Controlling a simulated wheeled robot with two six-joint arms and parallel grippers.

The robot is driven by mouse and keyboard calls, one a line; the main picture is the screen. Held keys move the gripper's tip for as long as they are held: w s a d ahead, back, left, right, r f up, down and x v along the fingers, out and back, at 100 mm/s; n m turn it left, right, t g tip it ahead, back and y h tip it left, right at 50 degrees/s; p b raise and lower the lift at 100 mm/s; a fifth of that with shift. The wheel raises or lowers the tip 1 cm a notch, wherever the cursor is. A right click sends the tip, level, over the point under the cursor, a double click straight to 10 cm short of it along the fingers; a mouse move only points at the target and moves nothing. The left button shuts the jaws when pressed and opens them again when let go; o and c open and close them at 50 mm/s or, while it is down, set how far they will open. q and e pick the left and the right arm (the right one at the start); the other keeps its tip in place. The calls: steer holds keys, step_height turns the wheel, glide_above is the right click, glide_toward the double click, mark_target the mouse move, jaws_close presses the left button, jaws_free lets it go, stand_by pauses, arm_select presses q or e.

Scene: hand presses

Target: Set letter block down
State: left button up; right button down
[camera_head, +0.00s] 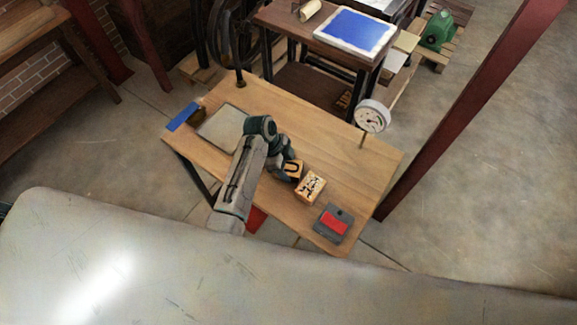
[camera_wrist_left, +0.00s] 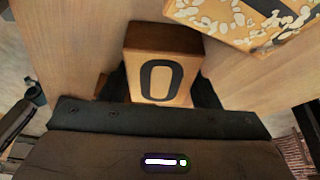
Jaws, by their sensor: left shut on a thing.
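My left gripper (camera_head: 288,172) is over the wooden table (camera_head: 345,150), right of its middle. It is shut on a small wooden letter block (camera_head: 293,168) with a dark letter on its face. In the left wrist view the letter block (camera_wrist_left: 160,68) sits between the dark fingers (camera_wrist_left: 160,88), and the letter looks like an O. I cannot tell whether the block touches the tabletop. My right gripper is not in view.
A larger patterned wooden block (camera_head: 311,187) lies close beside the held block; it also shows in the left wrist view (camera_wrist_left: 245,18). A red-and-grey pad (camera_head: 333,224) lies near the table's right corner. A pale plate (camera_head: 222,128) and a blue item (camera_head: 184,116) lie left. A white dial (camera_head: 372,116) stands behind.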

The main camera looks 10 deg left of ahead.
arm_select(q)
steer(key=shift+w, duration=0.1)
steer(key=shift+s+a, duration=0.15)
steer(key=shift+s, duration=0.1)
steer(key=o, duration=1.1)
steer(key=shift+r, duration=0.1)
steer(key=shift+a+r, duration=0.1)
steer(key=shift+r, duration=0.2)
steer(key=shift+b+v, duration=0.95)
steer(key=shift+v, duration=4.75)
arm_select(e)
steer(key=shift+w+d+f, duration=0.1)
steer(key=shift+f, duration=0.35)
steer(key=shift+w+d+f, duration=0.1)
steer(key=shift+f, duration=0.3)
